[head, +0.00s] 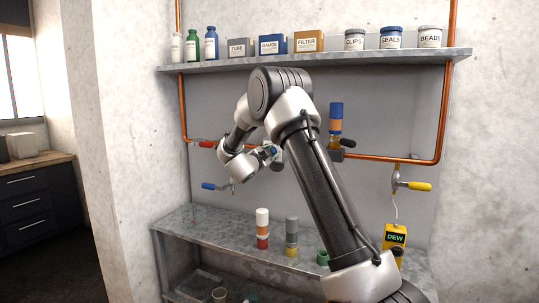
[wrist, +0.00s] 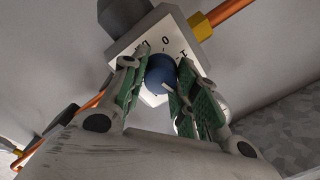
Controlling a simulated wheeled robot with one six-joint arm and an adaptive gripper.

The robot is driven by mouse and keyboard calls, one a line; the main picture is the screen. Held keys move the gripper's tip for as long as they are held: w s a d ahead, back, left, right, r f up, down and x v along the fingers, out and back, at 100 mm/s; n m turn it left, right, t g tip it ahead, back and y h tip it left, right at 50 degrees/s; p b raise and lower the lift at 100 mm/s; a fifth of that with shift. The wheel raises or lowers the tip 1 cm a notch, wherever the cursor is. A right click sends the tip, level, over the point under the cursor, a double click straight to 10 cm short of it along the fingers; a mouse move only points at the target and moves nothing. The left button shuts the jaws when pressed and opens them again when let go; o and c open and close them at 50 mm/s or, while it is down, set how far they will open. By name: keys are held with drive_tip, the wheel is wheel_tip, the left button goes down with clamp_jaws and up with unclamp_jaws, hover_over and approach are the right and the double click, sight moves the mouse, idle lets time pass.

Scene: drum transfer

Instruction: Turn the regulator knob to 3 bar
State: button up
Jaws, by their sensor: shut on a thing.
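The blue regulator knob (wrist: 160,72) sits on a white square dial plate (wrist: 166,30) in the wrist view. The figures 0 and 1 show on the plate above the knob; other markings are partly hidden. A short white mark shows on the lower part of the knob; its exact reading cannot be told. My gripper (wrist: 160,85) has its green-padded fingers on both sides of the knob, shut on it. In the head view my gripper (head: 268,153) is at the back panel, and my arm hides most of the regulator.
A copper pipe (head: 375,157) runs along the panel, with a red-handled valve (head: 203,144), a blue-handled tap (head: 212,186) and a yellow-handled tap (head: 416,186). A shelf (head: 345,61) with jars and boxes is above. Stacked cylinders (head: 262,228) stand on the bench below.

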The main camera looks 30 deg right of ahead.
drive_tip(key=shift+f+m, duration=0.1)
drive_tip(key=shift+m, duration=0.9)
drive_tip(key=o, duration=1)
drive_tip(key=shift+a, duration=0.15)
drive_tip(key=v, duration=1.2)
